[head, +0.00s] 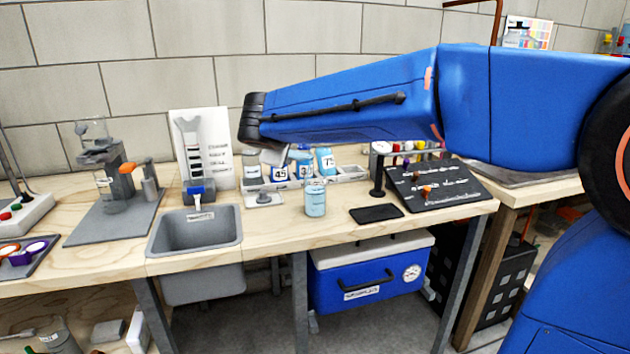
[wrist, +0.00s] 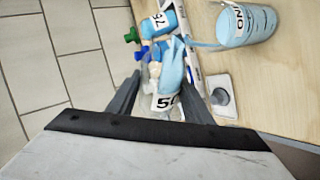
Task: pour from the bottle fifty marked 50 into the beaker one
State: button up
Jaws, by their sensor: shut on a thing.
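My gripper (wrist: 160,88) is shut on the bottle fifty (wrist: 165,102), whose "50" label shows between the fingers in the wrist view. The bottle is tilted, and its light-blue body points away from the wrist. A thin light-blue streak runs from near its far end to the beaker one (wrist: 246,27), and looks like liquid. The beaker stands upright on the bench in the head view (head: 315,199), with light-blue contents. My gripper and the bottle are mostly hidden there, below my blue arm. How much is left in the bottle is unclear.
The bottle marked 75 (head: 326,161) and the one marked 45 (head: 280,172) stand in a rack behind the beaker. A sink (head: 195,240) is at the left. A black flat pad (head: 376,213) and a dark sloped board (head: 437,190) lie to the right.

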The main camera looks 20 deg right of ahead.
jog(key=shift+t, duration=0.3)
dwell(0.8)
